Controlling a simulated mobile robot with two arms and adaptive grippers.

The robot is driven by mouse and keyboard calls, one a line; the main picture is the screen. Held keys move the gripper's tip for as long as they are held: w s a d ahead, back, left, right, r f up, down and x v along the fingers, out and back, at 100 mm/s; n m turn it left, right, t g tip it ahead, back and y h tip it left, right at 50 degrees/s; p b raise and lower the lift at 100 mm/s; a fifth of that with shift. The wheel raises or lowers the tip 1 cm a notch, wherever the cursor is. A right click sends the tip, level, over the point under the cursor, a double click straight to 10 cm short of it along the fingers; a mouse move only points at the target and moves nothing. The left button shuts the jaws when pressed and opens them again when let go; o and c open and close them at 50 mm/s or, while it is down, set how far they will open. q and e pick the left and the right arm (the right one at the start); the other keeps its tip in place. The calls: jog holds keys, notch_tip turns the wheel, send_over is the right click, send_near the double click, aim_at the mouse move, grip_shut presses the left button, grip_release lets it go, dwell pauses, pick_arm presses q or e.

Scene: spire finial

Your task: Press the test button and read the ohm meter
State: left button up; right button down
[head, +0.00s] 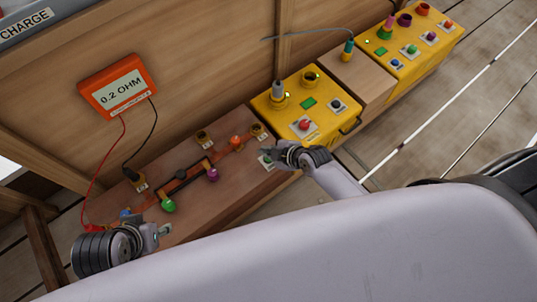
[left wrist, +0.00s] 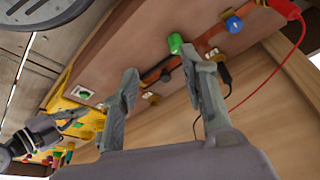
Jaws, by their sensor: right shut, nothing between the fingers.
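The orange ohm meter (head: 119,88) is on the wooden wall and its display reads 0.2 OHM. A green button on a pale plate (head: 266,162) is at the right end of the wooden bench; it also shows in the left wrist view (left wrist: 83,94). My right gripper (head: 268,153) is shut and empty, with its tips at this button. I cannot tell whether they touch it. The right gripper also shows in the left wrist view (left wrist: 78,116). My left gripper (head: 164,231) is open and empty near the bench's left front; its spread fingers show in its wrist view (left wrist: 161,65).
A red lead (head: 96,172) and a black lead (head: 153,118) run from the meter to the bench. A green knob (head: 168,206) and a purple knob (head: 213,174) stand on the bench. Yellow boxes (head: 323,121) (head: 436,35) with buttons stand to the right.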

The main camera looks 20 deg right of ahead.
jog(key=shift+r+p, duration=0.95)
jog(key=shift+r, duration=0.35)
pick_arm(q)
jog(key=x, duration=0.5)
jog(key=shift+s+d+f, duration=0.1)
jog(key=shift+s+f, duration=0.05)
jog(key=shift+f, duration=0.2)
